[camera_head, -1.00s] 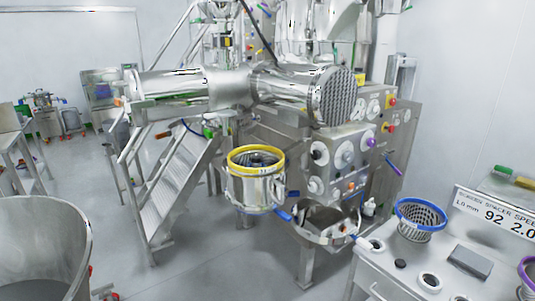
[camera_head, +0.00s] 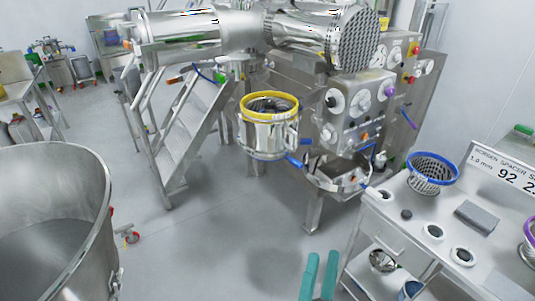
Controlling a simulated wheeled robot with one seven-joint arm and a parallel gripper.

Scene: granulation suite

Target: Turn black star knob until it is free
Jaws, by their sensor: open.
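My gripper (camera_head: 322,258) shows at the bottom edge as two teal fingers pointing up, open with a narrow gap and nothing between them. It is in front of and below the steel vessel with a yellow rim (camera_head: 283,98). The vessel's opening holds a dark shape (camera_head: 268,105), too small to make out as a star knob. A round black knob (camera_head: 334,99) is on the grey control panel (camera_head: 352,118) to the right. A small black piece (camera_head: 406,214) lies on the white bench. I cannot tell which of these is the black star knob.
The white bench (camera_head: 400,240) at right carries a blue-rimmed basket (camera_head: 433,168), a grey block (camera_head: 477,216), white rings and a sign (camera_head: 505,172). A large steel bowl (camera_head: 95,215) fills the lower left. Steps (camera_head: 180,140) stand behind. The middle floor is clear.

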